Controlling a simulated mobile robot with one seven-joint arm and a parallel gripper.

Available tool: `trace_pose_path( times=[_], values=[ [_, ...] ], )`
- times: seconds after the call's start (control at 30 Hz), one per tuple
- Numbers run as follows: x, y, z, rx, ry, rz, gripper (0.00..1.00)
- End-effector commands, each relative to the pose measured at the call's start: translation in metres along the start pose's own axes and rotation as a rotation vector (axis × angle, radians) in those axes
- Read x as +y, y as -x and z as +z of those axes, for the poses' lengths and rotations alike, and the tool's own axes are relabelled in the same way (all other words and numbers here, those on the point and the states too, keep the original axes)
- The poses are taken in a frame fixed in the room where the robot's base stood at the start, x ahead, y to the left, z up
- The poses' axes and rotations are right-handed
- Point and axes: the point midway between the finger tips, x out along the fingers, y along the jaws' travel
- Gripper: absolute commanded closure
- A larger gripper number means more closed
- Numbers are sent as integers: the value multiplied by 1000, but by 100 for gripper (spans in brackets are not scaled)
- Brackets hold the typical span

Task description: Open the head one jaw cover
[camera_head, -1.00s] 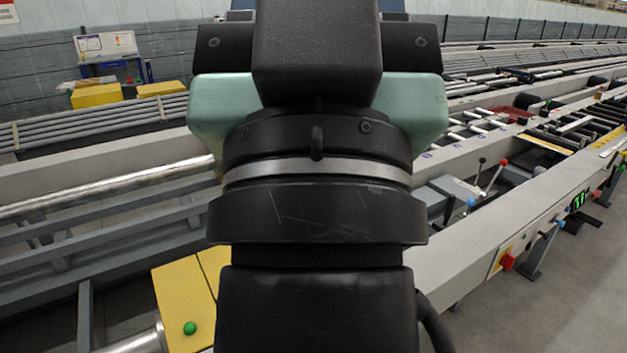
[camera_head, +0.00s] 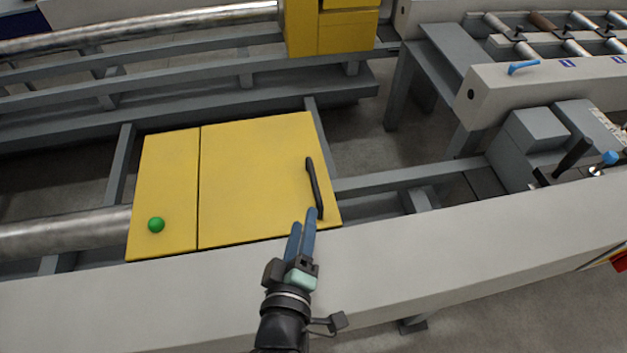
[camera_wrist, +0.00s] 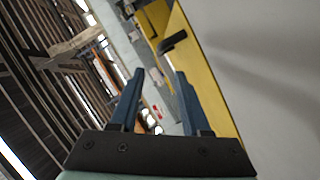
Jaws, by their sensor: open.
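The yellow jaw cover (camera_head: 250,180) lies shut over the machine frame, with a black bar handle (camera_head: 315,188) along its right side. A narrower yellow panel (camera_head: 163,180) with a green knob (camera_head: 156,225) adjoins it on the left. My gripper (camera_head: 303,218) has blue fingers and is open and empty, its tips close to the near end of the handle. I cannot tell whether they touch it. In the wrist view the open fingers (camera_wrist: 158,95) point toward the yellow cover (camera_wrist: 205,80), and the dark handle (camera_wrist: 173,42) shows beyond them, apart from the fingertips.
A long pale beam (camera_head: 430,250) runs along the near side, under my arm. Another yellow housing (camera_head: 330,30) stands behind. A grey block with levers (camera_head: 570,160) and a blue handle (camera_head: 523,67) are at the right. A metal bar (camera_head: 65,232) meets the cover's left.

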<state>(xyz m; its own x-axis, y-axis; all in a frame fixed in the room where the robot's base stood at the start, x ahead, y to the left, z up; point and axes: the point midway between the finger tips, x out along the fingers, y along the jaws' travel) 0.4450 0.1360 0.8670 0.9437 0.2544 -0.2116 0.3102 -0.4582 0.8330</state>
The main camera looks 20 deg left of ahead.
Motion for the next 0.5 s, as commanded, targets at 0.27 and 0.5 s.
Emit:
trace_pose_path(
  times=[0.27,0.5],
  values=[
    [1,-36,-1,2,0,2,53],
    [1,-80,0,0,-1,2,53]
  ],
)
